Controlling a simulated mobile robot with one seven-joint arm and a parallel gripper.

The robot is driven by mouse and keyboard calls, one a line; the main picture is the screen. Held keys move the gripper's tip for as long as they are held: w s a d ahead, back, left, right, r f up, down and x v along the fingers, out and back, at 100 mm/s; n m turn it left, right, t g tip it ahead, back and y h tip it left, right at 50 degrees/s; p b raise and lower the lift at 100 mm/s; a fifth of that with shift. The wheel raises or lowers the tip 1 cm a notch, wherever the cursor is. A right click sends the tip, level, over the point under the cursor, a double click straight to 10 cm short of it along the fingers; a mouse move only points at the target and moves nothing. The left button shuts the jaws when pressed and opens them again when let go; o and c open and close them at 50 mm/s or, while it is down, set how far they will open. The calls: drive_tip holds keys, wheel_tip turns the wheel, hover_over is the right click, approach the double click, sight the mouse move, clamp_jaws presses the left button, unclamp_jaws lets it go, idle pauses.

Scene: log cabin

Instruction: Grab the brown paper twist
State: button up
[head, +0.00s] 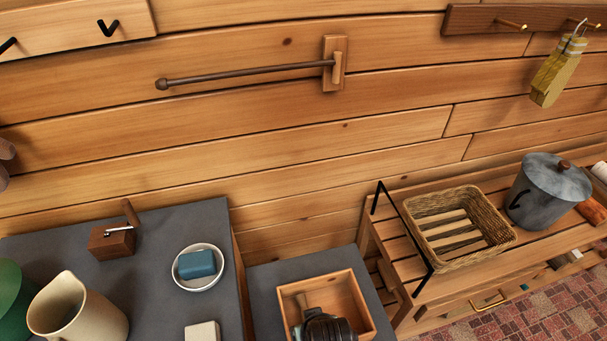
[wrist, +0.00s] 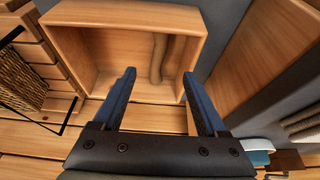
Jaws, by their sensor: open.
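The brown paper twist (wrist: 158,55) is a thin, slightly bent tan roll inside a wooden box (wrist: 75,14). In the wrist view it lies beyond and between my fingertips, not gripped. My gripper (wrist: 159,78) is open and empty, with its two blue fingers spread at the box's near side. In the head view the box (head: 366,305) sits on a low grey surface at the bottom centre. A short end of the twist (head: 303,301) shows inside it; the rest is hidden behind my dark gripper.
Left of the box, a higher grey counter (head: 150,245) holds a cream jug (head: 75,308), a blue soap in a white dish (head: 197,264) and a wooden grinder (head: 112,241). A slatted wooden rack at right holds a wicker basket (head: 495,250) and a grey lidded pot (head: 541,195).

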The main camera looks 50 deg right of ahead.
sight(300, 299)
drive_tip(key=x, duration=0.4)
drive_tip(key=shift+d+r+b, duration=0.1)
drive_tip(key=shift+b, duration=0.2)
drive_tip(key=shift+w+d+b+x, duration=0.15)
drive_tip(key=shift+b+x, duration=0.2)
drive_tip(key=shift+x, duration=0.95)
drive_tip(key=shift+w+d+b+x, duration=0.2)
drive_tip(key=shift+b+x, duration=0.1)
drive_tip(key=shift+x, duration=0.95)
drive_tip(key=shift+r, duration=0.15)
clamp_jaws()
